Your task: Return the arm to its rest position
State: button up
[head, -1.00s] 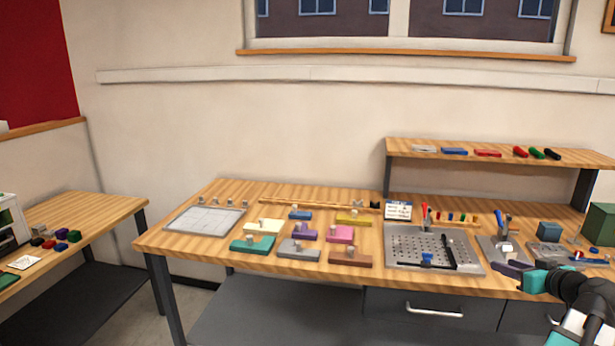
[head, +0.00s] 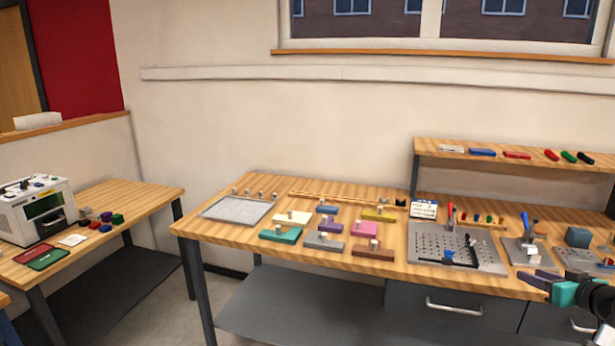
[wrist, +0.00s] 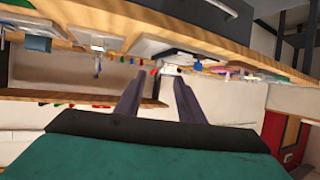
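My gripper (head: 540,281) is at the lower right of the head view, in front of the workbench's front edge. Its dark fingers point left, and my teal and black wrist is behind them. In the wrist view my gripper (wrist: 155,100) shows two dark fingers spread apart with nothing between them. The workbench (head: 225,238) appears upside down across the top of the wrist view, apart from the fingers.
The bench holds a perforated plate (head: 478,255), several coloured blocks and a pale gridded plate (head: 262,211). A shelf (head: 480,167) stands at the back. A white machine (head: 22,218) is on a side table at left. Drawers (head: 410,298) sit below the bench near my gripper.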

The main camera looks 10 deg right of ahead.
jog(key=w+a+f+n+g+y, duration=0.1)
jog(key=w+a+f+n+y, duration=0.15)
jog(key=w+a+f, duration=0.65)
jog(key=w+a+f+n+g+y, duration=0.1)
jog(key=w+a+f+y, duration=0.2)
jog(key=w+a+f, duration=0.65)
jog(key=s+a+f+n+g+y, duration=0.1)
jog(key=a+f+g, duration=0.1)
jog(key=a+f, duration=0.55)
jog(key=s+a+f+g+y, duration=0.15)
jog(key=a+f, duration=0.25)
jog(key=a, duration=0.6)
jog(key=a+f+n+g+y, duration=0.1)
jog(key=a+f+g, duration=0.1)
jog(key=a+f, duration=0.45)
jog(key=s+a+f+n+g+h, duration=0.1)
jog(key=s+a+f+g, duration=0.6)
jog(key=s+a+f, duration=1)
jog(key=s+a+f+g+h, duration=0.25)
jog(key=s+f, duration=0.25)
jog(key=s, duration=0.5)
jog(key=s+d+m+g+h, duration=0.1)
jog(key=s+d+m+h, duration=0.2)
jog(key=s+d+m, duration=0.1)
jog(key=shift+s+d+f+g, duration=0.3)
jog(key=shift+s+d+f, duration=0.15)
jog(key=shift+s+d, duration=0.5)
jog(key=shift+w+d, duration=0.15)
